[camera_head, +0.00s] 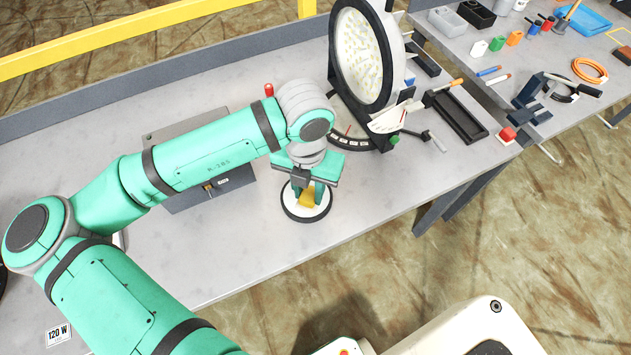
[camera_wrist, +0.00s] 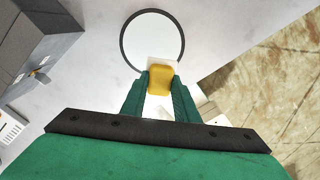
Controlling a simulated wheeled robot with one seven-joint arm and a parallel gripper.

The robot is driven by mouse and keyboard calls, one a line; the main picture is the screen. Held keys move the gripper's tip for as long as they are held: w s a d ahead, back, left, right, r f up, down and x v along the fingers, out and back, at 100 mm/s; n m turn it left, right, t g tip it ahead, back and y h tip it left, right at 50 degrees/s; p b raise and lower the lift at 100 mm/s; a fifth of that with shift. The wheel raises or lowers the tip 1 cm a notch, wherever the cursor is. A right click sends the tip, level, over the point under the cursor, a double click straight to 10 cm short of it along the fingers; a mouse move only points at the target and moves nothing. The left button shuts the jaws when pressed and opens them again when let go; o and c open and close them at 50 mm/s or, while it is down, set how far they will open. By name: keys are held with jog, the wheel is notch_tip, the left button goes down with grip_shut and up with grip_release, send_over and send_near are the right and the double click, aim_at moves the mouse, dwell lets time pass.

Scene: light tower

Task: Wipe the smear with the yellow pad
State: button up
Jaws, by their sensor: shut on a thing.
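My gripper (camera_head: 307,192) points down at the front of the bench. Its green fingers are shut on the yellow pad (camera_head: 307,201). In the wrist view the pad (camera_wrist: 160,80) sits between the fingertips (camera_wrist: 160,90). A round white disc with a black rim (camera_head: 291,211) lies below the gripper. In the wrist view the disc (camera_wrist: 150,38) extends beyond the pad, which overlaps its near edge. I cannot tell whether the pad touches it. No smear shows clearly; a pale patch borders the pad's far edge in the wrist view.
A large round lamp on a stand (camera_head: 362,55) rises behind and right of my gripper. A grey box (camera_head: 215,185) stands left, partly behind my arm. A black tray (camera_head: 460,118) lies right. The bench front, left of the disc, is mostly clear.

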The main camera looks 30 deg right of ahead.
jog(key=shift+s+d+r, duration=0.1)
jog(key=shift+s+r, duration=0.05)
jog(key=shift+r, duration=0.9)
